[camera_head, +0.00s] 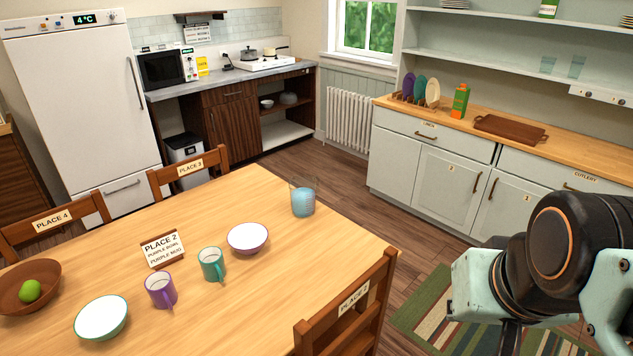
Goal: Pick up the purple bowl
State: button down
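A bowl with a white inside and a purple rim and outside (248,239) stands upright on the wooden dining table (215,330), near its middle. It is behind and to the right of a teal mug (212,264) and right of a sign reading "PLACE 2, purple bowl, purple mug" (162,249). A purple mug (161,290) stands to the front left. A second white bowl with a green rim (101,318) is at the front left. My arm shows at the lower right, beyond the table's right edge and apart from the bowl. My gripper's fingers are not visible.
A blue ribbed glass (303,201) stands at the table's far right. A wooden bowl with a green fruit (31,291) is at the left. Chairs labelled Place 1 (350,308), Place 3 (188,170) and Place 4 (52,222) surround the table. The front middle tabletop is clear.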

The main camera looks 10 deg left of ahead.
aim_at(247, 239)
jog(key=i+l, duration=0.15)
jog(key=i, duration=0.35)
jog(key=i+l, duration=0.15)
jog(key=i, duration=0.35)
jog(key=i+u, duration=0.15)
jog(key=u, duration=0.95)
